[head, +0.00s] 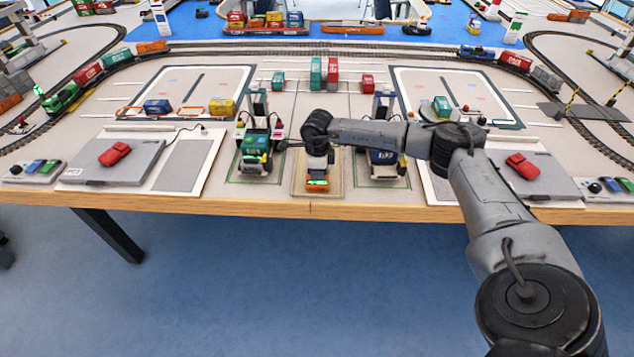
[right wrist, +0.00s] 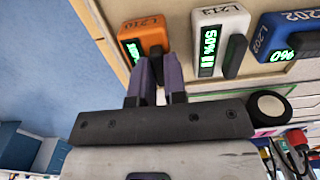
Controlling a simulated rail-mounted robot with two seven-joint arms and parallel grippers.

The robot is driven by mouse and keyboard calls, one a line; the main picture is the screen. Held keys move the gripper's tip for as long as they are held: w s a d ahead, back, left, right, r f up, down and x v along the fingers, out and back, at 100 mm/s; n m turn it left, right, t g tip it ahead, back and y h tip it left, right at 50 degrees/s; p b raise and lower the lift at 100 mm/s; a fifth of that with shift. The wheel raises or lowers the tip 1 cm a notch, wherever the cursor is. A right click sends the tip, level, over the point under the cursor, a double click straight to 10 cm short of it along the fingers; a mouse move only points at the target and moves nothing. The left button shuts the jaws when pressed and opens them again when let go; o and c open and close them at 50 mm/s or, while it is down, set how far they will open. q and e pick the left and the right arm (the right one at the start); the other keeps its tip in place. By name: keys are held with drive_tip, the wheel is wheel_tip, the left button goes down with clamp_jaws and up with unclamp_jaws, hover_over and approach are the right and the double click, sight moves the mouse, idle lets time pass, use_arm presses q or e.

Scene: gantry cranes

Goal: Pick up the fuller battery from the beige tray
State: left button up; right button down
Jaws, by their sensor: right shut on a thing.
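In the right wrist view an orange battery (right wrist: 147,32) marked L210 lies under my fingertips. My right gripper (right wrist: 158,62) is shut on the orange battery, at the dark handle beside the display. A white battery (right wrist: 220,25) with a display of 50% sits to its right, apart from the fingers. A blue battery (right wrist: 290,28) marked L202 is further right and cut off by the frame. In the head view the beige tray (head: 338,178) is at the table's front edge, below my right gripper (head: 317,148). My left gripper is not in view.
Toy vehicles stand on both sides of the tray, a green one (head: 255,145) at left and a dark blue one (head: 383,157) at right. Grey panels with red items (head: 114,154) (head: 523,165) lie further out. Train tracks cross the table behind.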

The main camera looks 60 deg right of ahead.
idle(0.3)
drive_tip(key=shift+r, duration=0.25)
drive_tip(key=shift+r+p, duration=1.35)
drive_tip(key=shift+p, duration=0.05)
drive_tip(key=shift+r+p, duration=1.7)
drive_tip(key=shift+r, duration=0.2)
drive_tip(key=shift+r, duration=0.1)
